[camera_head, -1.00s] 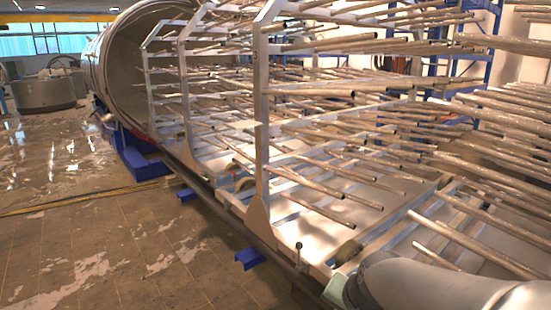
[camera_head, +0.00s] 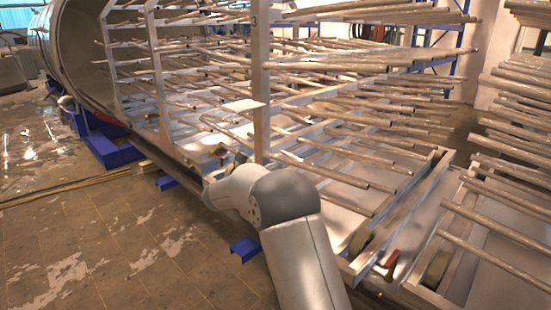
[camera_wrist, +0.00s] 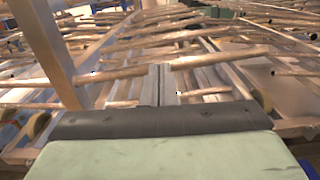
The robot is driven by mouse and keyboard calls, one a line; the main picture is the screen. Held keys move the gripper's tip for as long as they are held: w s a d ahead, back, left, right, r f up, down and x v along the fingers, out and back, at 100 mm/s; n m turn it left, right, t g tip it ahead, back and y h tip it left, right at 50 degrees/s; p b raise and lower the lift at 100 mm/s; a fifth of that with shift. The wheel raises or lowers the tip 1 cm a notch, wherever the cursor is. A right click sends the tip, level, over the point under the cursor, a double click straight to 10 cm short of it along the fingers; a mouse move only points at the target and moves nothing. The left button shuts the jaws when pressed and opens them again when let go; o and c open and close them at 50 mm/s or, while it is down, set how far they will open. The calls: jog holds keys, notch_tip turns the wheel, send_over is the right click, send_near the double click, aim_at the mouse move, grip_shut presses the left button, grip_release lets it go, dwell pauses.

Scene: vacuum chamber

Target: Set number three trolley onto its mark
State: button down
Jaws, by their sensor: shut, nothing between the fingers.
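The number three trolley is a pale metal frame with a "3" near the top of its near post (camera_head: 259,95). Rows of long metal tubes stick out from it, and its base rail (camera_head: 398,215) runs low at the right. In the head view my arm crosses in front of its lower near side and hides the post's foot; my gripper is hidden there. I cannot make out the mark.
A round chamber mouth (camera_head: 75,50) opens at the far left. Another rack of tubes (camera_head: 520,150) stands at the right, across a narrow gap. A red-handled lever (camera_head: 391,262) is low between them. Blue brackets (camera_head: 245,249) jut from the track.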

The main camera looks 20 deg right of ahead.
aim_at(308, 151)
jog(key=p+x, duration=0.5)
jog(key=x, duration=0.8)
jog(key=shift+d, duration=0.25)
